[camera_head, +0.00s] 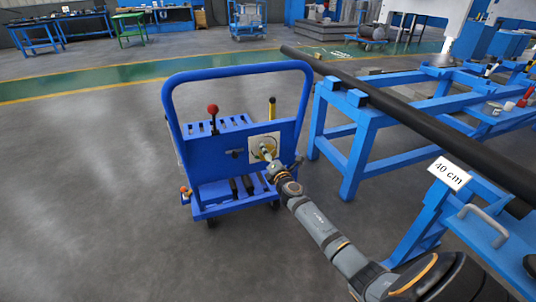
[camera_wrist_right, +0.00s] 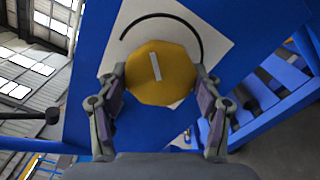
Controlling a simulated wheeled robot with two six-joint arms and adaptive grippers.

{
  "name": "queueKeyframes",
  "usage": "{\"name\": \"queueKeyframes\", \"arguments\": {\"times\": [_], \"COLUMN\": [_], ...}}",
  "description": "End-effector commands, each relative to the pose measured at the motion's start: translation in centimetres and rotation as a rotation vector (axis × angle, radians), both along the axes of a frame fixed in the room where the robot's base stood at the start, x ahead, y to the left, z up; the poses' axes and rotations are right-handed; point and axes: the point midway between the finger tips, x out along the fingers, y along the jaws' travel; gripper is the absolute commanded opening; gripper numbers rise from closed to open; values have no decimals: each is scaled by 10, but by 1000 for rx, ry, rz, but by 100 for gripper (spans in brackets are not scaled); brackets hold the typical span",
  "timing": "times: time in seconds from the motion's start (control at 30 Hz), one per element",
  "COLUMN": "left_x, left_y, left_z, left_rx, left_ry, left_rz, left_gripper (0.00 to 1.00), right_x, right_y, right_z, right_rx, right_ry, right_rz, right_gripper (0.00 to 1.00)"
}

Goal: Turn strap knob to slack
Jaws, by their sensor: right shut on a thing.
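The strap knob is a yellow, many-sided knob (camera_wrist_right: 160,72) with a white line on its face. The line stands nearly upright, its top leaning a little left. A white plate (camera_wrist_right: 215,32) with a black arc lies behind the knob on a blue panel. My right gripper (camera_wrist_right: 158,80) has one finger on each side of the knob and is shut on it. In the head view, my right gripper (camera_head: 268,158) reaches the plate on the front of the blue cart (camera_head: 208,165) and partly hides the knob. My left gripper is out of view.
The cart has a tall hoop handle, a red-balled lever (camera_head: 213,110) and a yellow-topped post (camera_head: 272,107). A long black pipe (camera_head: 400,110) lies on blue stands (camera_head: 350,160) to the right, near my arm. The floor left of the cart is clear.

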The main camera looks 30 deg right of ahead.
Motion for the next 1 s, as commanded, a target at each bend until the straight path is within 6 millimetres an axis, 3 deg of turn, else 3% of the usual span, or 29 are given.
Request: {"name": "queueKeyframes", "arguments": {"times": [0.6,1.0], "left_x": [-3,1], "left_y": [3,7], "left_z": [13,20], "left_rx": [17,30], "left_ry": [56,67], "left_rz": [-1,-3], "left_gripper": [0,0], "right_x": [-1,-1], "right_y": [0,-1], "right_z": [-3,-4], "right_rx": [-548,-771], "right_ry": [135,190], "right_rz": [2,3], "right_gripper": [34,34]}}
